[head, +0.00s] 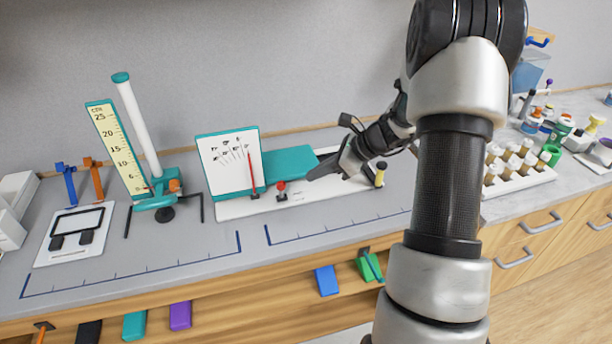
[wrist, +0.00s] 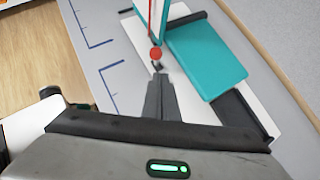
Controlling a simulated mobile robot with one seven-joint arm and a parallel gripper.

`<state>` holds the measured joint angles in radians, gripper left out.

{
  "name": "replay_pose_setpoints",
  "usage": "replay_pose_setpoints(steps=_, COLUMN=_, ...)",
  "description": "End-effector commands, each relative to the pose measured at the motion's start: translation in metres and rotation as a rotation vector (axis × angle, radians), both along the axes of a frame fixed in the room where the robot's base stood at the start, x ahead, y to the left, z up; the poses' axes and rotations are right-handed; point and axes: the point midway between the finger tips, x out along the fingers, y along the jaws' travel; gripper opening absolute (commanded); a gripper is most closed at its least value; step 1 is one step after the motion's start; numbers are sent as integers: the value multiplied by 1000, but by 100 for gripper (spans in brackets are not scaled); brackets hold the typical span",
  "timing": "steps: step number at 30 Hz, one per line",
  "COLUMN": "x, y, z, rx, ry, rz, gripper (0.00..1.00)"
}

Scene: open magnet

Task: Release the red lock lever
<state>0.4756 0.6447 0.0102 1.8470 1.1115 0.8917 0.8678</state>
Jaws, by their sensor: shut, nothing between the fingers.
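The red lock lever (head: 281,186) is a small red knob on a dark stem, standing on the white base plate in front of the teal block (head: 288,161). Its red ball also shows in the wrist view (wrist: 155,54), just beyond my fingertips. My gripper (head: 312,176) is shut and empty, to the right of the lever in the head view. In the wrist view my closed fingers (wrist: 160,84) point at the lever's foot; I cannot tell whether they touch it.
A white dial panel (head: 228,160) with a red needle stands left of the lever. A yellow-topped knob (head: 380,174) stands at the base plate's right end. A height scale (head: 115,147) and white column stand further left. The grey bench in front is clear.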

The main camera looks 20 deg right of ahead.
Motion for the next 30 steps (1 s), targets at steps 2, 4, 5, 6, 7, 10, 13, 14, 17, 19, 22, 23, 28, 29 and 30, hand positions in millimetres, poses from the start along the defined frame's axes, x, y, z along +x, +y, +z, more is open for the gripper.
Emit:
replay_pose_setpoints(steps=2, x=-4, y=-11, z=16, rx=-2, ry=-5, rz=-1, gripper=0)
replay_pose_setpoints(steps=4, x=-9, y=-20, z=28, rx=-3, ry=-4, rz=1, gripper=0)
replay_pose_setpoints(steps=5, x=-10, y=-24, z=33, rx=-2, ry=-4, rz=0, gripper=0)
replay_pose_setpoints(steps=6, x=-12, y=-29, z=38, rx=-3, ry=-4, rz=-1, gripper=0)
replay_pose_setpoints(steps=7, x=-14, y=-31, z=42, rx=-3, ry=-4, rz=1, gripper=0)
replay_pose_setpoints(steps=10, x=-17, y=-39, z=53, rx=0, ry=-2, rz=1, gripper=0)
replay_pose_setpoints(steps=13, x=-20, y=-43, z=59, rx=-1, ry=-1, rz=1, gripper=0)
replay_pose_setpoints(steps=14, x=-20, y=-44, z=60, rx=0, ry=-1, rz=2, gripper=0)
replay_pose_setpoints(steps=17, x=-21, y=-46, z=62, rx=0, ry=0, rz=1, gripper=0)
replay_pose_setpoints(steps=19, x=-21, y=-46, z=62, rx=0, ry=1, rz=2, gripper=0)
replay_pose_setpoints(steps=22, x=-21, y=-46, z=62, rx=0, ry=0, rz=1, gripper=0)
replay_pose_setpoints(steps=23, x=-21, y=-46, z=62, rx=0, ry=0, rz=1, gripper=0)
replay_pose_setpoints(steps=28, x=-21, y=-46, z=62, rx=0, ry=0, rz=1, gripper=0)
replay_pose_setpoints(steps=29, x=-21, y=-46, z=62, rx=0, ry=0, rz=1, gripper=0)
replay_pose_setpoints(steps=30, x=-21, y=-45, z=62, rx=-1, ry=-1, rz=4, gripper=0)
